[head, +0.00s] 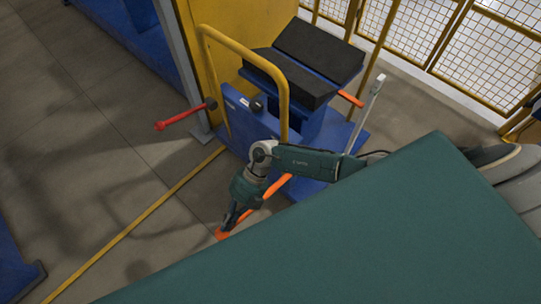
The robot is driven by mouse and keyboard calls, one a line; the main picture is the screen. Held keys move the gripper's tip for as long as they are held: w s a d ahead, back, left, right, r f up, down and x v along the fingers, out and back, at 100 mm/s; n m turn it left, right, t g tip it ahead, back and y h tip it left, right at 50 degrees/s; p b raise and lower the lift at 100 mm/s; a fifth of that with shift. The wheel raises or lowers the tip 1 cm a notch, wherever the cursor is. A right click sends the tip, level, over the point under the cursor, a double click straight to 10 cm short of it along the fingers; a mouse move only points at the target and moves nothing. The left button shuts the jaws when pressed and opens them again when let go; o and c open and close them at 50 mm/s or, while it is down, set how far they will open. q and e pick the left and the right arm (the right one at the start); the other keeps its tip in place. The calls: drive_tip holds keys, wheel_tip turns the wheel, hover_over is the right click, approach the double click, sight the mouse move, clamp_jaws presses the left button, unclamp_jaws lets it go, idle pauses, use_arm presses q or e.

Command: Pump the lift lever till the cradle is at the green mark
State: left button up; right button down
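The black V-shaped cradle (291,80) sits on top of a blue lift in the head view. An orange lift lever (276,187) slopes from the lift's base down to the lower left. My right gripper (229,220) reaches in from the right, pointing down at the lever's far end. Its dark fingers overlap the lever there, with an orange tip showing just below them. Whether they are closed around it is too small to tell. A pale upright post (364,112) stands right of the cradle. I cannot make out a green mark. My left gripper is not in view.
A yellow tubular handle (283,92) rises from the lift's near side. A red-ended bar (184,116) sticks out left. A yellow mesh fence (458,45) stands behind. A large teal surface hides the lower right.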

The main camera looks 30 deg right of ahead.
drive_tip(key=shift+s+f+p, duration=0.1)
drive_tip(key=shift+f+p, duration=0.2)
drive_tip(key=shift+p, duration=0.1)
use_arm(q)
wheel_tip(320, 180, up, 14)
drive_tip(key=p, duration=1.4)
use_arm(e)
drive_tip(key=w+d+r, duration=0.1)
drive_tip(key=d+r, duration=0.3)
drive_tip(key=r, duration=0.4)
drive_tip(key=w+d+r, duration=0.2)
drive_tip(key=d+r, duration=0.2)
drive_tip(key=r, duration=0.5)
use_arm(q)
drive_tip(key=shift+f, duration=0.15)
use_arm(e)
drive_tip(key=shift+f, duration=0.2)
use_arm(q)
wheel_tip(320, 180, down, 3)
drive_tip(key=b, duration=0.3)
use_arm(e)
drive_tip(key=x, duration=0.7)
drive_tip(key=shift+d+f, duration=0.2)
drive_tip(key=shift+d, duration=0.05)
